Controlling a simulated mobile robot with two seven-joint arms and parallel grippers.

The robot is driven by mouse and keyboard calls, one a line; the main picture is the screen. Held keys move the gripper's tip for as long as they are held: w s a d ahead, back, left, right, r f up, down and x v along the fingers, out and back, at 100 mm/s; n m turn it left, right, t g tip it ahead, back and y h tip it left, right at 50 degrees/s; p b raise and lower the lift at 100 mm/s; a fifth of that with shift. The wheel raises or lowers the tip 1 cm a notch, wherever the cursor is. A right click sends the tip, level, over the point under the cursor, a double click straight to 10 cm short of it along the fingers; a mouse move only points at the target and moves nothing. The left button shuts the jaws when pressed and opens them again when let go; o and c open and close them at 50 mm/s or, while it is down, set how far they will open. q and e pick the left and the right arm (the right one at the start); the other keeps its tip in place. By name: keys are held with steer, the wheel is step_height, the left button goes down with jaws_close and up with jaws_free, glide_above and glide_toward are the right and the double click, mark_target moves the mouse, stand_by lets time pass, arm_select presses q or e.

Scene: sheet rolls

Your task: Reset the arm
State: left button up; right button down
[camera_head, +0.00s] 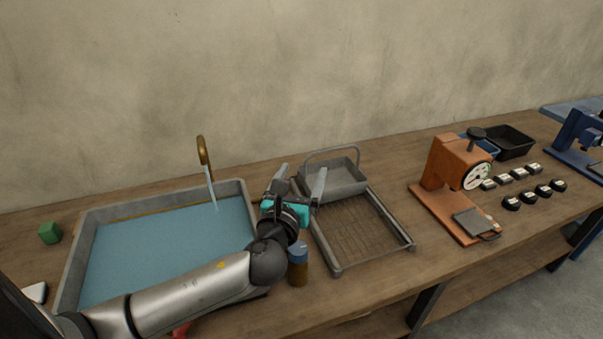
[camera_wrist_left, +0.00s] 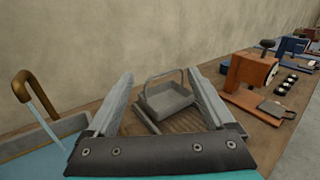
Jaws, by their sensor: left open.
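My left arm comes in from the lower left over the water basin in the head view. My left gripper (camera_head: 300,182) is open and empty, with its two grey fingers spread apart. It is raised near the right edge of the basin and the left side of the wire rack. In the left wrist view, its fingers (camera_wrist_left: 163,105) stand apart with a grey handled tray (camera_wrist_left: 166,101) showing between them, beyond the tips. That tray (camera_head: 346,184) rests at the back of the rack in the head view. My right gripper is not in view.
The basin (camera_head: 249,186) holds blue water under a brass tap (camera_head: 203,152). The wire rack (camera_head: 360,230) lies right of it. A brown bottle (camera_head: 298,271) stands below my gripper. An orange press (camera_head: 441,165), black tray (camera_head: 512,141) and several small pieces stand to the right.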

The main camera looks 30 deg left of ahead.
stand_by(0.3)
arm_select(q)
steer(key=s+d+f+n+g, duration=0.4)
steer(key=s+f+n+g, duration=0.4)
steer(key=s+f+n, duration=0.85)
steer(key=s+d+n+g+h, duration=0.6)
steer(key=s+n, duration=0.4)
steer(key=n, duration=0.4)
step_height(320, 180, down, 26)
steer(key=s+g+y+b, duration=0.1)
steer(key=s+b, duration=0.1)
steer(key=b, duration=0.2)
steer(key=s+a+f+g+b, duration=0.1)
steer(key=s+f+b, duration=0.3)
steer(key=s+f, duration=1.1)
step_height(320, 180, down, 3)
steer(key=shift+s+a+f, duration=0.2)
steer(key=shift+s+a, duration=0.15)
steer(key=shift+a, duration=0.1)
